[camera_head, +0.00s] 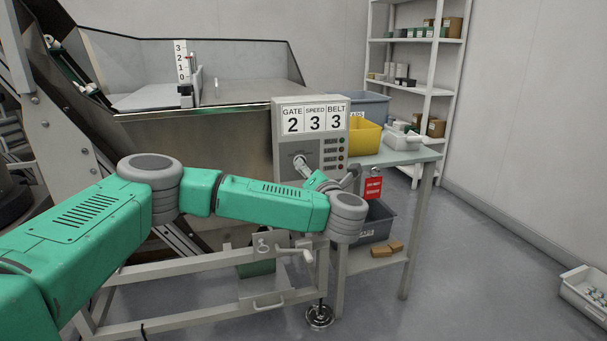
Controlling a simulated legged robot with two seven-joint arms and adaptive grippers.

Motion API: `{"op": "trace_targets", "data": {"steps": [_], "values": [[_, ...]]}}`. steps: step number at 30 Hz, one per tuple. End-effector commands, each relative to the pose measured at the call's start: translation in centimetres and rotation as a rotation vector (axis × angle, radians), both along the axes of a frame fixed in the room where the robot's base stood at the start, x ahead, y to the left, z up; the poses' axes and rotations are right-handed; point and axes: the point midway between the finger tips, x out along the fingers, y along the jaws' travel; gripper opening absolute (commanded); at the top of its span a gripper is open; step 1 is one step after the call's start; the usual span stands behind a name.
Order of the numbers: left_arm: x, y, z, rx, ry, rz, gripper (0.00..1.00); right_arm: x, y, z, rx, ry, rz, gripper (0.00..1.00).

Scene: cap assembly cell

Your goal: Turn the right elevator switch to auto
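A grey control box (286,130) stands at the front corner of the metal hopper, with a GATE 2, SPEED 3, BELT 3 display (314,118) on top. A column of small labelled lights or buttons (341,153) runs down its right side. My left arm comes in from the left and folds back toward this panel. My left gripper (301,163) is at the lower left of the panel face, small and partly hidden by my own wrist. I cannot tell whether its fingers are open or touching a switch. No elevator switch can be made out clearly. My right gripper is not in view.
A green-topped side table (405,156) right of the box holds a yellow bin (365,137) and a blue-grey bin (368,105). A red tag (373,188) hangs near its edge. A white shelf (452,60) stands behind. Floor at the right is clear up to a white crate (585,292).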

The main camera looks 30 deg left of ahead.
Motion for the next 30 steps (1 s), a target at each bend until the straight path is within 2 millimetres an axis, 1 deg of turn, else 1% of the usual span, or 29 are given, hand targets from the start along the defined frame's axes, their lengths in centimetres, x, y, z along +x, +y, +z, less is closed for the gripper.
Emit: {"op": "trace_targets", "data": {"steps": [1,3,9,14,21,22,23,24,25,26,30], "values": [[0.6,1.0,-0.3,0.001,0.000,0.005,0.48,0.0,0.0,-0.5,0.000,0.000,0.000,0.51],[1.5,1.9,-0.2,-0.001,-0.001,0.004,0.48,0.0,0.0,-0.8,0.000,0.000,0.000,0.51],[3.1,3.6,-0.1,0.001,0.000,0.001,0.48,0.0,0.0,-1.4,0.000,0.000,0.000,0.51],[3.6,4.2,0.0,0.000,0.000,0.000,0.48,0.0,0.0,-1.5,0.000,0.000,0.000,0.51],[3.6,4.3,-0.1,-0.001,0.000,-0.001,0.48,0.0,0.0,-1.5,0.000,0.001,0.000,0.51],[3.6,4.3,-0.1,-0.001,0.000,-0.001,0.41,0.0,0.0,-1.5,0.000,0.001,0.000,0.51],[3.6,4.3,-0.1,-0.001,0.000,-0.001,0.30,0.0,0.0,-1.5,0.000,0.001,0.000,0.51],[3.6,4.3,-0.1,-0.001,0.000,-0.001,0.16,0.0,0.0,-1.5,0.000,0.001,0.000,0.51],[3.6,4.3,-0.1,-0.001,0.000,-0.001,0.06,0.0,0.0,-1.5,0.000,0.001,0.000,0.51],[3.6,4.3,-0.1,-0.001,0.000,-0.001,0.00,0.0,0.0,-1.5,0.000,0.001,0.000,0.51],[3.7,4.2,-0.1,0.000,0.002,-0.001,0.00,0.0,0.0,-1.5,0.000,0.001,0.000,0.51]]}}
